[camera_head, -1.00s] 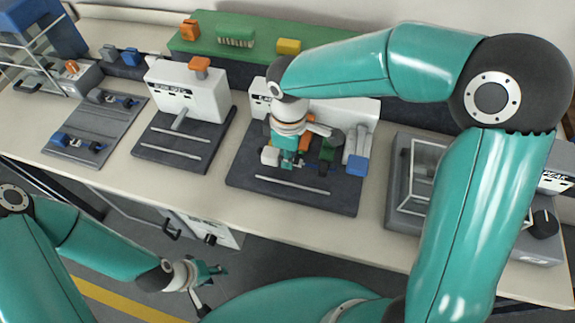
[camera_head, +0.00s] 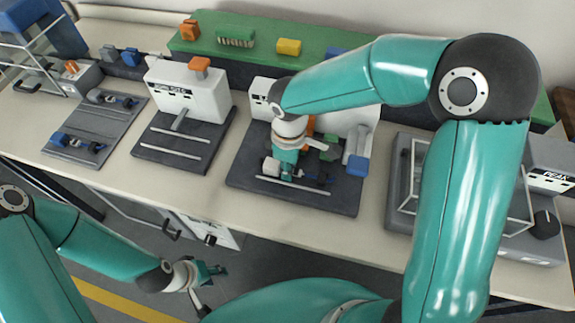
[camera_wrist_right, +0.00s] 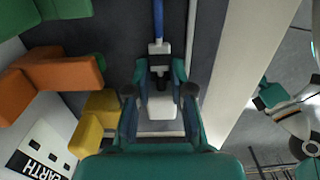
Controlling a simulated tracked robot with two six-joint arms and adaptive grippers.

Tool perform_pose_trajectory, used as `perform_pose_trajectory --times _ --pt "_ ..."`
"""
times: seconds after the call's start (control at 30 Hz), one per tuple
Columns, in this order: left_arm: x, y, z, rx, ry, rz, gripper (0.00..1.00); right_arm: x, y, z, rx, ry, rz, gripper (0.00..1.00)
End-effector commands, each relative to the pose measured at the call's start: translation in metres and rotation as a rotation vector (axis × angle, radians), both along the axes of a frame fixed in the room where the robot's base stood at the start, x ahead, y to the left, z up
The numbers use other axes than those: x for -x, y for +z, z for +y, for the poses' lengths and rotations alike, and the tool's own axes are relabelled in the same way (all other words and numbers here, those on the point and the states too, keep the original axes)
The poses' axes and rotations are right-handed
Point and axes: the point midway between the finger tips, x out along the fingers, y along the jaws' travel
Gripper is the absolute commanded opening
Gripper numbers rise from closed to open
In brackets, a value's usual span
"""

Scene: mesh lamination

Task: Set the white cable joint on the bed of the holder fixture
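My right gripper (camera_head: 287,176) reaches down over the dark base plate (camera_head: 245,180) of the middle-right station. In the right wrist view its fingers (camera_wrist_right: 160,80) stand on both sides of the white cable joint (camera_wrist_right: 159,106) and appear shut on it. A blue cable (camera_wrist_right: 158,20) runs out from the joint. In the head view the joint's white end (camera_head: 269,167) shows left of the fingers. Whether the joint touches the plate is hidden. The frames do not label the holder fixture. My left gripper (camera_head: 209,271) hangs in front of the bench; its fingers are too small to judge.
Orange (camera_wrist_right: 38,90), green and yellow (camera_wrist_right: 95,120) blocks stand close behind the right gripper. A pale rail (camera_head: 292,185) lies along the plate's front. A second station (camera_head: 190,95) stands left, and a clear-framed grey machine (camera_head: 398,195) right. The bench front edge is clear.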

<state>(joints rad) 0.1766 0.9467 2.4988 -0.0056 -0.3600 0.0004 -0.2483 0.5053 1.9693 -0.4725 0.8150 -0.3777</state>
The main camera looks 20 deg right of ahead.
Motion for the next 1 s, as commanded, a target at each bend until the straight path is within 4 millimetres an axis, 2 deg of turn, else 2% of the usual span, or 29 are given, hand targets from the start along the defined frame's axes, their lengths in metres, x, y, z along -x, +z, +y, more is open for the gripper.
perform_pose_trajectory --times 0.27,0.7,0.83,1.0 --pt "0.000 0.002 0.000 0.000 0.000 0.000 0.40 -0.001 0.012 0.000 0.000 -0.001 -0.004 0.22" --pt "0.000 0.005 0.000 0.000 0.000 0.000 0.40 -0.001 0.095 0.000 -0.002 -0.001 -0.005 0.22" --pt "0.000 0.006 0.000 0.000 0.000 0.000 0.40 -0.001 0.112 0.000 -0.001 -0.002 -0.003 0.22" --pt "0.000 0.006 0.000 0.000 0.000 0.000 0.40 0.000 0.121 -0.001 0.000 -0.002 0.000 0.22"
